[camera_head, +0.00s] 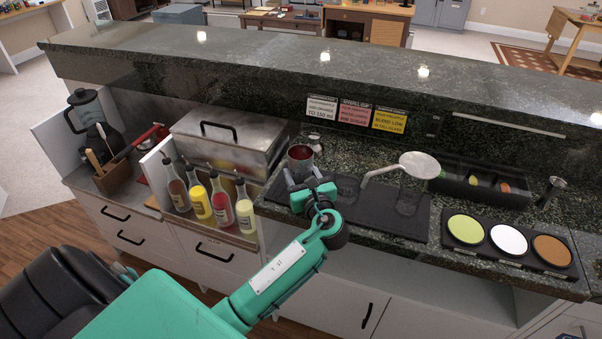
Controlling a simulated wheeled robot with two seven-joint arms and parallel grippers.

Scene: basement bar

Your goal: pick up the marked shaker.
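A metal shaker cup (300,155) with a dark red inside stands upright on the counter, left of the middle of the head view. I see no separate mark on it. My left gripper (304,175) is at the near side of the cup, its two grey fingers apart and pointing at it. The fingertips are close to the cup's lower part, which they partly hide. I cannot tell whether they touch it. My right gripper is not in view.
Clear glasses (347,188) stand on a dark mat (380,222) right of my gripper, beside a white round-headed tool (419,165). Several bottles (221,205) stand left. A garnish tray (455,186), jigger (555,188) and rimming dish set (508,240) are right. A raised ledge (370,75) runs behind.

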